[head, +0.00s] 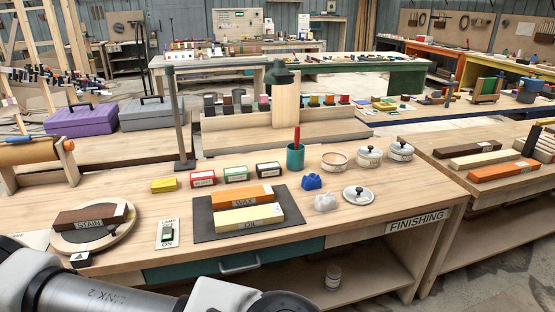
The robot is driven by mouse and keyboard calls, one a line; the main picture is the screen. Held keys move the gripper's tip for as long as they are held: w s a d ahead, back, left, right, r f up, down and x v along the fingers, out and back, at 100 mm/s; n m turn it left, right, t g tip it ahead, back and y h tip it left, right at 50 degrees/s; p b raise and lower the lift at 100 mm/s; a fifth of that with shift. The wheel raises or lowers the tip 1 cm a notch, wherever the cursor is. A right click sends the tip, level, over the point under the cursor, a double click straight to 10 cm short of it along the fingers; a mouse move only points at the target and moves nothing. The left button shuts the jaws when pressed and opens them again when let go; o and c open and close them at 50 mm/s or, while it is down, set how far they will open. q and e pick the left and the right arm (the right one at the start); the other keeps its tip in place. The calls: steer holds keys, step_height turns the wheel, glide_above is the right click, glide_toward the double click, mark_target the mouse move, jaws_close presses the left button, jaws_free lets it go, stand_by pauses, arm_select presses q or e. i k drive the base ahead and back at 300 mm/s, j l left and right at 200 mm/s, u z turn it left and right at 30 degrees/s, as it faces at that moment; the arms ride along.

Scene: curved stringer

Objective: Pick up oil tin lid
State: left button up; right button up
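A round pale lid (359,195) with a dark knob lies flat on the front right of the finishing bench, apart from the tins. Behind it stand an open, lidless tin (334,163) and two tins with dark-knobbed lids on, a middle tin (368,161) and a right tin (400,153). The tin labels are too small to read, so I cannot tell which is the oil tin. Part of my arm crosses the bottom left; neither gripper is in view.
A white crumpled cloth (326,202) and blue cloth (312,182) lie left of the lid. A dark mat (205,224) holds WAX and OIL blocks. A green cup (295,157) and tall lamp post (180,120) stand behind. Bench surface right of the lid is clear.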

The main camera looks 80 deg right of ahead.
mark_target(360, 195)
steer(key=z, duration=3.15)
